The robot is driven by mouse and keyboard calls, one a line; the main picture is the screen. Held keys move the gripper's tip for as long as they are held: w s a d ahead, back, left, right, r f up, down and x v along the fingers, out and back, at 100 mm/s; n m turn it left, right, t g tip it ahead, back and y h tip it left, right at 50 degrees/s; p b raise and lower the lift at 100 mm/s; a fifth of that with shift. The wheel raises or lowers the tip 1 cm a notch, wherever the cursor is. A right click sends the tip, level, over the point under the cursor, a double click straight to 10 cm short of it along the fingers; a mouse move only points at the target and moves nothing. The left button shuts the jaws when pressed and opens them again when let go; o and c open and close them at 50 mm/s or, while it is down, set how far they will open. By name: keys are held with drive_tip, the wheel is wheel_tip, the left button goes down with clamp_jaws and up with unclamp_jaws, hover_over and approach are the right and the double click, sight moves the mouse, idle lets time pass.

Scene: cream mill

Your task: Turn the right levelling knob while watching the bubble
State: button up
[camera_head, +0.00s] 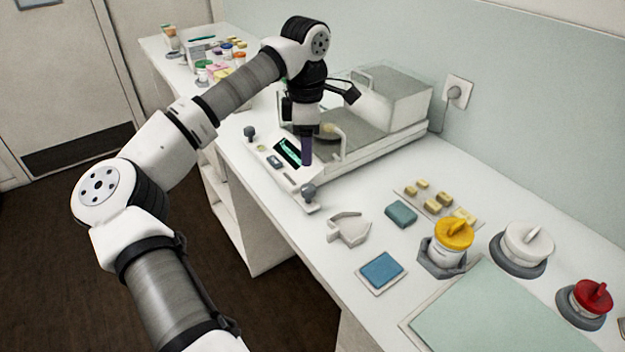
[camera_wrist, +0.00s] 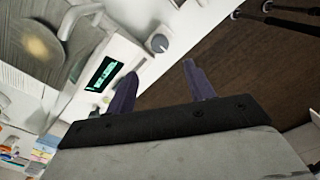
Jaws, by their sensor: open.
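The mill (camera_head: 385,140) stands on the white bench with a front panel bearing a dark, green-lit display (camera_head: 288,152). The right levelling knob (camera_head: 309,192) is a grey knob at the panel's near corner; it also shows in the wrist view (camera_wrist: 159,43). The left knob (camera_head: 250,133) is at the far corner. A small round yellowish spot (camera_head: 261,148) lies near it; I cannot tell whether it is the bubble. My gripper (camera_head: 307,163) points down over the panel, fingers apart and empty. In the wrist view, the right knob lies beyond the gap between my fingertips (camera_wrist: 160,67), apart from them.
A grey-white bracket-shaped piece (camera_head: 348,228), a blue pad (camera_head: 381,270) and a teal block (camera_head: 401,214) lie on the near bench. Jars with yellow (camera_head: 454,233), white (camera_head: 528,243) and red (camera_head: 592,296) lids stand right. A wall socket (camera_head: 457,92) is behind.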

sight(308, 187)
wheel_tip(308, 187, down, 11)
drive_tip(key=p, duration=0.3)
drive_tip(key=shift+d, duration=0.15)
drive_tip(key=shift+r, duration=0.1)
drive_tip(key=c, duration=1)
